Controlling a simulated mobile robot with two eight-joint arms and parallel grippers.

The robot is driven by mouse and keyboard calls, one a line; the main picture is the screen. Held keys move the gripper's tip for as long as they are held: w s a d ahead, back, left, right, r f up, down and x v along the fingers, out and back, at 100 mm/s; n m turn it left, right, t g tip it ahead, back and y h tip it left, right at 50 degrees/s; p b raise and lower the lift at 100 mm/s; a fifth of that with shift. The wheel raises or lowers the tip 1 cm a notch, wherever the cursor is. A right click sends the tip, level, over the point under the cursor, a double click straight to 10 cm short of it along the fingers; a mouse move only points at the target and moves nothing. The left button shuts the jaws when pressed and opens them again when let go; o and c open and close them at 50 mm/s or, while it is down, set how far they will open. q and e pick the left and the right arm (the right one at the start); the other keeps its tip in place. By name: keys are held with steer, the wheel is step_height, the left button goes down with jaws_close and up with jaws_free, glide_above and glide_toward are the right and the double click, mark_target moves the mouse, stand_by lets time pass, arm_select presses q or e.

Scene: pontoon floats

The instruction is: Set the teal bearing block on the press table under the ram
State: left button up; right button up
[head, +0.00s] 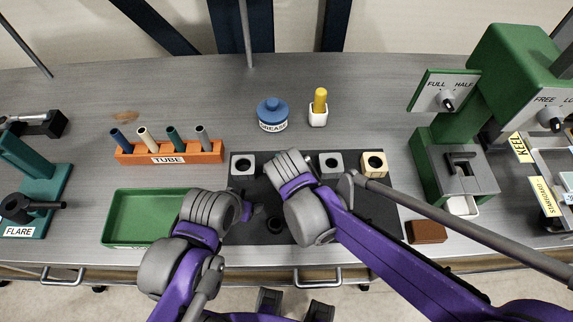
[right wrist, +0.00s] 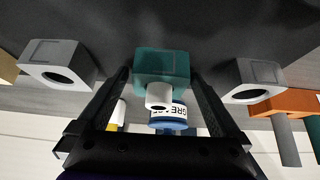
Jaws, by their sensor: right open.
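In the right wrist view the teal bearing block (right wrist: 162,66) stands on the dark mat, with a pale round piece (right wrist: 158,96) at its near face. My right gripper (right wrist: 160,78) is open, with one finger on each side of the block; contact cannot be told.
Grey blocks (head: 244,164) (head: 330,163) and a cream block (head: 374,164) stand on the mat (head: 385,215). Behind are a blue-lidded grease jar (head: 272,115) and a yellow-topped pot (head: 319,108). A tube rack (head: 168,154) and empty green tray (head: 140,215) are left; a brown block (head: 427,232) is right.

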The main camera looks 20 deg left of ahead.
arm_select(q)
steer(key=shift+w+r, duration=0.1)
steer(key=shift+r, duration=0.15)
arm_select(e)
steer(key=shift+r, duration=0.3)
arm_select(q)
steer(key=shift+w+r+p, duration=0.2)
steer(key=shift+r+p, duration=0.4)
steer(key=shift+r, duration=0.05)
arm_select(e)
steer(key=v, duration=1.1)
steer(key=shift+s+r, duration=0.25)
steer(key=shift+r, duration=0.05)
steer(key=shift+d, duration=0.15)
steer(key=s+d+f+m, duration=0.1)
steer(key=s+d+f, duration=0.1)
steer(key=d, duration=0.7)
steer(key=s+d+f+m+h, duration=0.1)
steer(key=s+d+f, duration=0.1)
steer(key=d, duration=0.6)
steer(key=s+d+f+m, duration=0.1)
steer(key=s+d+f, duration=0.1)
steer(key=d, duration=0.7)
steer(key=shift+s+d+f+g+h, duration=0.25)
steer(key=shift+d+f+g+h, duration=0.15)
steer(key=shift+f, duration=0.2)
